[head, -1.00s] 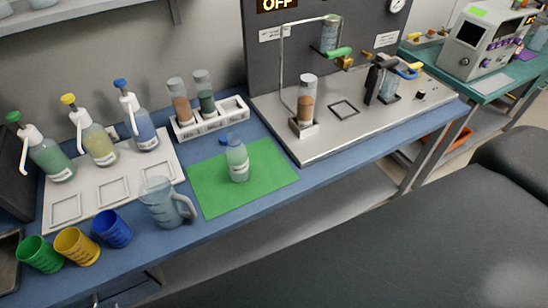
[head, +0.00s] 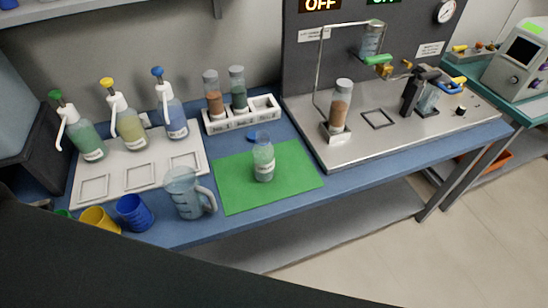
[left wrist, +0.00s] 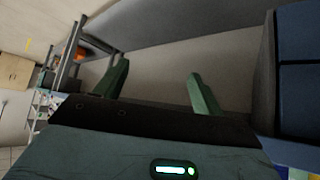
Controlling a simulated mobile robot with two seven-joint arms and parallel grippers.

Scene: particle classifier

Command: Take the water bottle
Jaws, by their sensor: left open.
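A clear bottle with a white label (head: 264,160) stands upright on the green mat (head: 233,196) in the head view. It is the likeliest water bottle; a small blue piece (head: 252,136) lies behind it, perhaps its cap. My left gripper (left wrist: 160,86) shows in the left wrist view with its two green fingers apart and nothing between them. It is not in the head view, so its distance from the bottle cannot be told. My right gripper is in neither view.
A measuring jug (head: 186,194) stands left of the mat. Pump bottles stand on a white tray (head: 112,160), and a white rack (head: 262,108) holds two tubes. A steel apparatus plate (head: 350,150) is at right. A dark part, probably mine, covers the lower left and partly hides the cups.

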